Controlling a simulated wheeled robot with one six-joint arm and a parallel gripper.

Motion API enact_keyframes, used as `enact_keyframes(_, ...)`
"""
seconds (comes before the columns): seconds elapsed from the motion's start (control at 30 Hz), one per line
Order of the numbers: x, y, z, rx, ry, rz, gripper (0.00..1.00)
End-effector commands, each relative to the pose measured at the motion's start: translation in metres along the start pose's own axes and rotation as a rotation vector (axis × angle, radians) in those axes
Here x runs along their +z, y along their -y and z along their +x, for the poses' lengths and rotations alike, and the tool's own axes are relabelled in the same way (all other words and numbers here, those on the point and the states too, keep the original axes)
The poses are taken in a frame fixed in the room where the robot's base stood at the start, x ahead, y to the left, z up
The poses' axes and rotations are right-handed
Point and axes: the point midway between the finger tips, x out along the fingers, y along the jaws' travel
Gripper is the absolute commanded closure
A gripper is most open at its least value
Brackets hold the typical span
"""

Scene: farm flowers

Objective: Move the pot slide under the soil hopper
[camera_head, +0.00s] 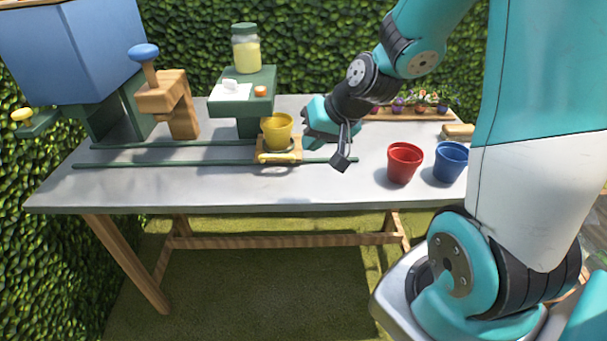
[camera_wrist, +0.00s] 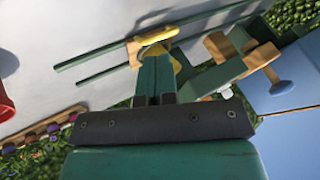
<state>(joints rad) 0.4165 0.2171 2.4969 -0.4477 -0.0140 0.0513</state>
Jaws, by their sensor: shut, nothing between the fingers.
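The pot slide (camera_head: 262,158) is a wooden plate with a yellow handle bar along its front. It sits on two green rails, below the green stand, and carries a yellow pot (camera_head: 278,131). The soil hopper (camera_head: 75,45), a large blue bin, is at the far left, over the rails' left end. My gripper (camera_head: 343,161) is shut and empty, just right of the slide in the head view.
Between slide and hopper stand a wooden press (camera_head: 170,103) with a blue knob and the green stand (camera_head: 243,103) with a jar. The rails (camera_head: 130,164) look clear leftward. A red pot (camera_head: 404,162) and blue pot (camera_head: 451,161) stand right. A flower tray (camera_head: 410,114) lies behind.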

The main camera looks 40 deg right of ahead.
Motion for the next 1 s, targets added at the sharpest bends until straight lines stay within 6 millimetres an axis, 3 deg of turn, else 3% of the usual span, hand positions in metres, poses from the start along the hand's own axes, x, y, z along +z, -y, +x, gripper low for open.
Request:
enact_keyframes(0.03,-0.003,-0.036,0.019,0.029,-0.049,0.079,1.00)
enact_keyframes(0.1,-0.011,-0.066,0.026,0.058,-0.110,0.149,1.00)
enact_keyframes(0.23,-0.017,-0.095,0.032,0.088,-0.168,0.215,1.00)
enact_keyframes(0.43,-0.022,-0.101,0.053,0.092,-0.175,0.221,1.00)
enact_keyframes(0.8,-0.035,-0.109,0.129,0.092,-0.175,0.220,1.00)
enact_keyframes(1.0,-0.046,-0.083,0.139,0.091,-0.177,0.217,1.00)
